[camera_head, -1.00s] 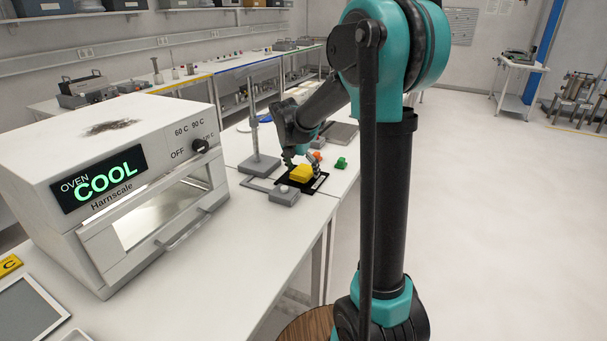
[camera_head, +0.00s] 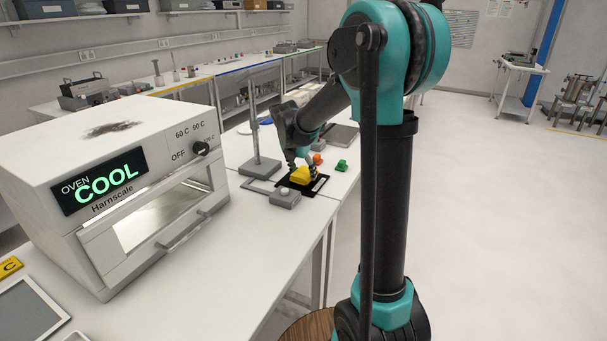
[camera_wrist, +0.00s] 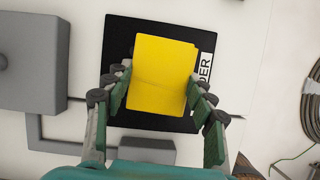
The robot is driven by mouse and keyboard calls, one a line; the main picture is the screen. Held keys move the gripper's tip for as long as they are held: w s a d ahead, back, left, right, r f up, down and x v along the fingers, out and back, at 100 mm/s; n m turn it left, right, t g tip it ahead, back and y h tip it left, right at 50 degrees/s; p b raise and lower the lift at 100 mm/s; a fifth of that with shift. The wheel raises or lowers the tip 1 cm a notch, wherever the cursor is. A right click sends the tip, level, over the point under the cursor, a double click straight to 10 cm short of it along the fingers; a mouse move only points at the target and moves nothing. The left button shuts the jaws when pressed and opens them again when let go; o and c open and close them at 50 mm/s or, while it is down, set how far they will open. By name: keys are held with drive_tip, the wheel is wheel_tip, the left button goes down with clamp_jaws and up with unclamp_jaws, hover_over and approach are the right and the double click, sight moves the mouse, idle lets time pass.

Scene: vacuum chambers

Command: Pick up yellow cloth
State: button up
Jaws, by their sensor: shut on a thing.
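The yellow cloth (camera_head: 300,175) is a folded yellow block on a black mat (camera_head: 318,186) on the white bench. In the wrist view the yellow cloth (camera_wrist: 163,72) lies between my two fingers, over the black mat (camera_wrist: 117,50). My gripper (camera_head: 304,166) is at the cloth. In the wrist view my gripper (camera_wrist: 158,95) is shut on the cloth, with one finger against each side. I cannot tell whether the cloth is clear of the mat.
A white oven (camera_head: 120,180) reading COOL stands to the left. A grey stand (camera_head: 258,165) and a small grey box with a button (camera_head: 285,199) are close to the mat. A green piece (camera_head: 341,165) and an orange piece (camera_head: 317,159) lie behind it.

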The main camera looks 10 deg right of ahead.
sight(303, 173)
wheel_tip(303, 173, up, 20)
drive_tip(key=shift+r, duration=0.25)
idle(0.3)
